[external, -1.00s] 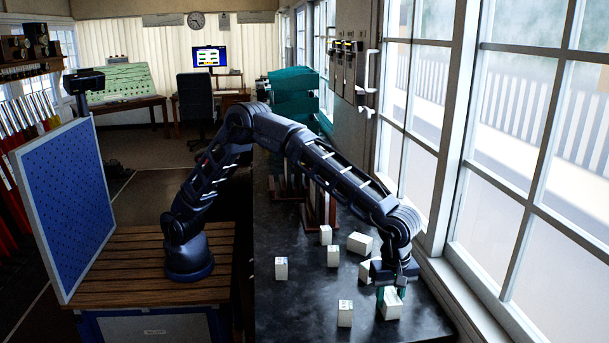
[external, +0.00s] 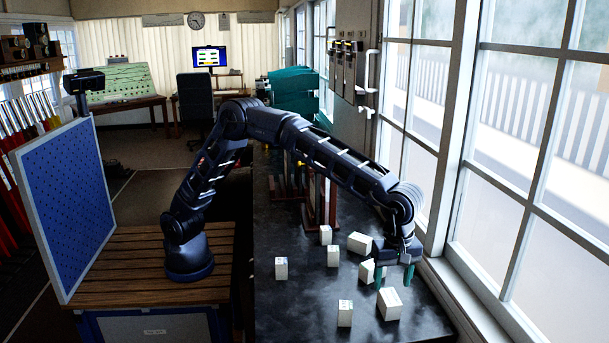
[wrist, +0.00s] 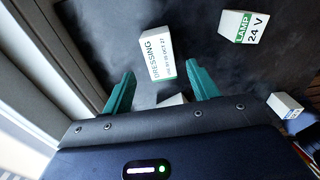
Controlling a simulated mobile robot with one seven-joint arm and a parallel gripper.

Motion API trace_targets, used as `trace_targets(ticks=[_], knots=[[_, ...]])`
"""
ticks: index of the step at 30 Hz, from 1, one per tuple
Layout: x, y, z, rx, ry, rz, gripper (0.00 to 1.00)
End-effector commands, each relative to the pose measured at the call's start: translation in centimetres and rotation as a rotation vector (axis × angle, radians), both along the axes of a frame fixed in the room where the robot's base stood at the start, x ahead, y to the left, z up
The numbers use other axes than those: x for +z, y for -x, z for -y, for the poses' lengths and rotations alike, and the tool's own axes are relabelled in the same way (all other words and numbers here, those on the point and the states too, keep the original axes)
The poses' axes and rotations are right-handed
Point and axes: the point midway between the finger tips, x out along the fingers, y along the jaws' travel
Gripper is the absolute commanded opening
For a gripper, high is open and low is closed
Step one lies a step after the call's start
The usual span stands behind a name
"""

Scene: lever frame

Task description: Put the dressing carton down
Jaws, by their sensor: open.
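The dressing carton (external: 389,306) is a white box on the dark bench top, near the window side. In the wrist view the carton (wrist: 157,57) shows its green and dark "DRESSING" lettering, beyond my fingertips. My gripper (external: 394,277) is open above the bench, just behind and above the carton in the external view. Its two teal fingers (wrist: 162,80) are apart, with nothing held between them. The carton stands clear of the fingers.
A carton marked "LAMP 24 V" (wrist: 243,27) stands to one side, also in the external view (external: 345,314). Another white carton (external: 366,270) is close behind my fingers. Several more stand farther back. The window (external: 520,170) borders the bench (external: 300,310) on the right.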

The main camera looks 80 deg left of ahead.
Motion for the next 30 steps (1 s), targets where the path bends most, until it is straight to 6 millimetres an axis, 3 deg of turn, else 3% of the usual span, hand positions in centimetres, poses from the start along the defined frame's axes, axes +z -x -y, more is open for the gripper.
trace_targets(ticks=[6,14,17,20,30], knots=[[3.9,0.0,0.1,-0.001,0.001,0.002,0.59],[6.1,0.0,-0.1,-0.002,0.001,0.001,0.59],[6.9,0.0,-1.1,-0.021,0.003,0.006,0.59],[8.3,0.2,-3.5,-0.070,0.008,0.020,0.59],[13.9,2.8,-16.7,-0.354,0.013,0.093,0.59]])
